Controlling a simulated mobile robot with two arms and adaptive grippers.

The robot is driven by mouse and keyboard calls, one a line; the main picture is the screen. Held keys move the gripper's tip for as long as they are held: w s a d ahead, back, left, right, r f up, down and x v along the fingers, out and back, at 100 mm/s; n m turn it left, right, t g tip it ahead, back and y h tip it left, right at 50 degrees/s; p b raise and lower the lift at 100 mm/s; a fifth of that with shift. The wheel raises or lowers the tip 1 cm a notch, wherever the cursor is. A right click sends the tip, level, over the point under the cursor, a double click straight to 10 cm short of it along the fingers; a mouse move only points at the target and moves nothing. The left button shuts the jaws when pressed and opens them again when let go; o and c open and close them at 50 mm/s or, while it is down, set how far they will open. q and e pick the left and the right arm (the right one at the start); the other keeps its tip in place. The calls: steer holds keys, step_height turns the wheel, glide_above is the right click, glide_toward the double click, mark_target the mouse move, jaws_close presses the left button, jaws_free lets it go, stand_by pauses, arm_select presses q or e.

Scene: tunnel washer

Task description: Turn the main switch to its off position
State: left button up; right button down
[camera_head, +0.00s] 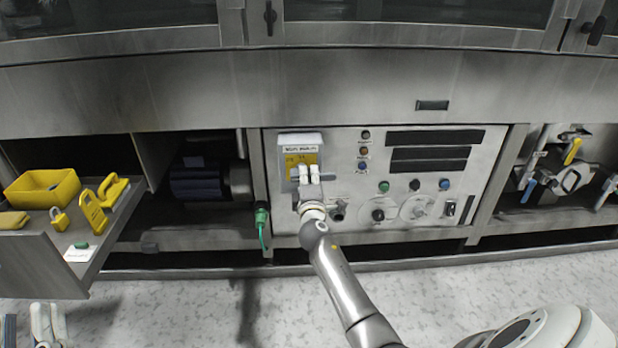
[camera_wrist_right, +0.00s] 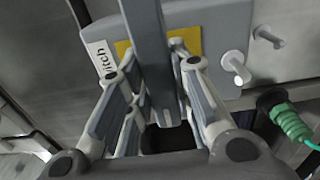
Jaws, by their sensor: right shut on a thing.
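The main switch box (camera_head: 300,141) is a pale box with a yellow plate at the upper left of the control panel. In the right wrist view a long grey switch handle (camera_wrist_right: 150,50) stands in front of the yellow plate (camera_wrist_right: 187,42). My right gripper (camera_head: 309,173) is at the switch; its fingers (camera_wrist_right: 155,95) lie on both sides of the handle and are shut on it. The gripper hides the handle in the head view. The printed positions are too small to read. My left gripper (camera_head: 47,322) shows only partly at the bottom left, away from the panel.
The control panel (camera_head: 350,215) has buttons, dials and dark displays. A green connector with a cable (camera_head: 262,222) hangs left of it. An open drawer (camera_head: 40,255) at left holds a yellow bin (camera_head: 42,188), yellow padlock (camera_head: 60,219) and tags. Valves (camera_head: 573,180) are at right.

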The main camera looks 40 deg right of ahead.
steer(key=c, duration=1.3)
jaws_free()
steer(key=v, duration=1.2)
